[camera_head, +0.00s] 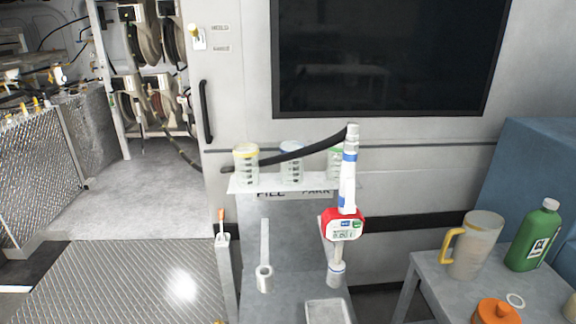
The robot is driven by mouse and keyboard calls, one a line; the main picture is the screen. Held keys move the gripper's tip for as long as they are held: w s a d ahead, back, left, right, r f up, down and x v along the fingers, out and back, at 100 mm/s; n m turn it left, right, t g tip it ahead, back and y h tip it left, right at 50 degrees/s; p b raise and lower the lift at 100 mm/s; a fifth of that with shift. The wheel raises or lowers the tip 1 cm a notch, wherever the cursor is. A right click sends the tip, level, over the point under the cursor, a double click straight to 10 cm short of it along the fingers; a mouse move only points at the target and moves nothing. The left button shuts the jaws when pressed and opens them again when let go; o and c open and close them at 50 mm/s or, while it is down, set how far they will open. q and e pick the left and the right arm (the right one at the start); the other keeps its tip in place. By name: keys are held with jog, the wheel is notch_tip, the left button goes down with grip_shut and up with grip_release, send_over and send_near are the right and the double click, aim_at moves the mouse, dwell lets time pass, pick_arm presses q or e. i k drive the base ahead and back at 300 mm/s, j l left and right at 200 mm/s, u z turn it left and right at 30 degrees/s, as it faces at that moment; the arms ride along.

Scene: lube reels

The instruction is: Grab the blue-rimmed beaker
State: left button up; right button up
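The blue-rimmed beaker (291,164) is clear with dark markings. It stands upright on a pale shelf (237,186) in the head view, between a yellow-rimmed beaker (246,168) on its left and a green-rimmed beaker (334,165) on its right. A black hose (318,147) crosses the view at the height of the beakers, close to the blue-rimmed one. The green-rimmed beaker is partly hidden by a white upright nozzle. Neither of my grippers is in view.
A red and white metering handle (343,225) with a display stands in front of the shelf. A grey table (445,293) at right holds a pitcher (477,247) with a yellow handle, a green bottle (536,237) and an orange object (497,312). Open floor lies at left.

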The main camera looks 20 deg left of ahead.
aim_at(292, 172)
jog(key=i+j+z, duration=0.1)
jog(key=j, duration=0.6)
jog(key=i+j+z, duration=0.1)
jog(key=i+j, duration=0.15)
jog(key=j, duration=0.45)
jog(key=i+j+z, duration=0.1)
jog(key=j, duration=0.65)
jog(key=i+j+z, duration=0.15)
jog(key=j, duration=0.55)
jog(key=j+z, duration=0.1)
jog(key=j, duration=0.65)
jog(key=i, duration=0.05)
